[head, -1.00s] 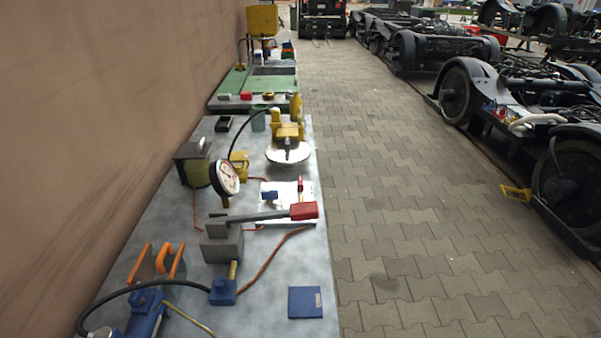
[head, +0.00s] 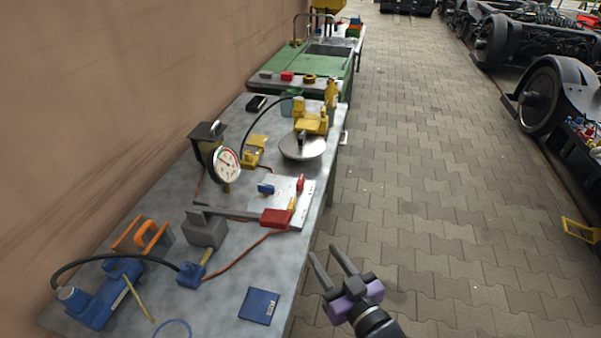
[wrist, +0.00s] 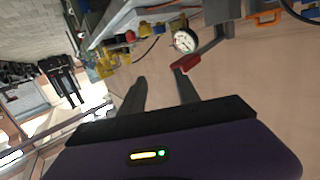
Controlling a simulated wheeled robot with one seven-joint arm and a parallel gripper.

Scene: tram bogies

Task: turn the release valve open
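My gripper (head: 325,251) is open and empty, above the floor just right of the bench's edge. In the wrist view its two fingers (wrist: 160,80) stand apart with nothing between them. I cannot tell for sure which part is the release valve. A small blue fitting (head: 265,189) and a small upright red part (head: 300,184) stand on a pale plate (head: 235,208). A dark lever with a red grip (head: 276,217) reaches from a grey block (head: 206,230) towards the bench's edge. A round gauge (head: 226,164) stands behind; it also shows in the wrist view (wrist: 184,41).
The grey bench (head: 225,295) holds a blue cylinder (head: 100,296) with a black hose, an orange-handled item (head: 146,236), a blue booklet (head: 259,306) and a yellow tool on a round disc (head: 302,146). Paved floor (head: 430,230) is free to the right; bogies (head: 540,95) stand beyond.

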